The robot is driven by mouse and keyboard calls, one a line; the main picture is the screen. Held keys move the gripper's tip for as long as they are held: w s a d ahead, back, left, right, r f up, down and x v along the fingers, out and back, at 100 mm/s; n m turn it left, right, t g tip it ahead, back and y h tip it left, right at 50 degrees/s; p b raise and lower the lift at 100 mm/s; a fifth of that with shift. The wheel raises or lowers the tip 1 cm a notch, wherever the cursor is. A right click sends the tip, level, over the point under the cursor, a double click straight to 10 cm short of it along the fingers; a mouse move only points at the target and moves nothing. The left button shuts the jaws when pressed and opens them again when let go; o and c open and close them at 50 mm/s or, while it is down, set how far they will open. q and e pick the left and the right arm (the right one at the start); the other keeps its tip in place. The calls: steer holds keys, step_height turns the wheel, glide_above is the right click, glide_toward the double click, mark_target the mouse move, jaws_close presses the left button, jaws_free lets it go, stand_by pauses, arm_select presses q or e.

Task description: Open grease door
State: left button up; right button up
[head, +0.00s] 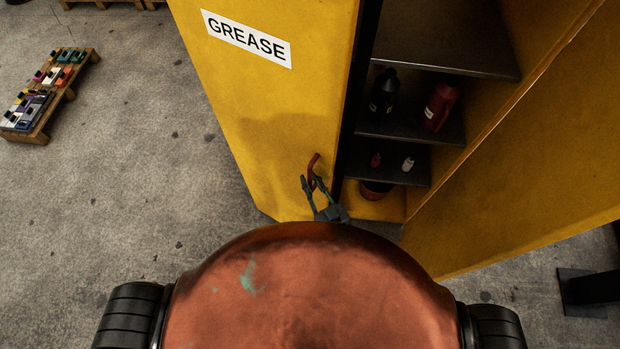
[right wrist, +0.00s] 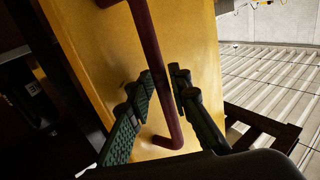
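The grease door (head: 265,110) is a yellow panel with a white GREASE label (head: 247,39). The handle also shows in the right wrist view (right wrist: 153,60), running between my fingers. My right gripper (head: 312,184) is at the handle with one finger on each side. In the right wrist view my right gripper (right wrist: 165,80) looks open around the bar; I cannot tell if either finger touches it. My left gripper is not in view.
Right of the door, dark shelves (head: 440,40) hold a black bottle (head: 384,92), a red jug (head: 439,106) and small bottles. A yellow door panel (head: 520,170) stands swung open at the right. A pallet (head: 40,130) with coloured items lies at left.

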steer(key=shift+o, duration=1)
steer(key=shift+r, duration=0.1)
steer(key=shift+a, duration=0.1)
steer(key=v, duration=1.2)
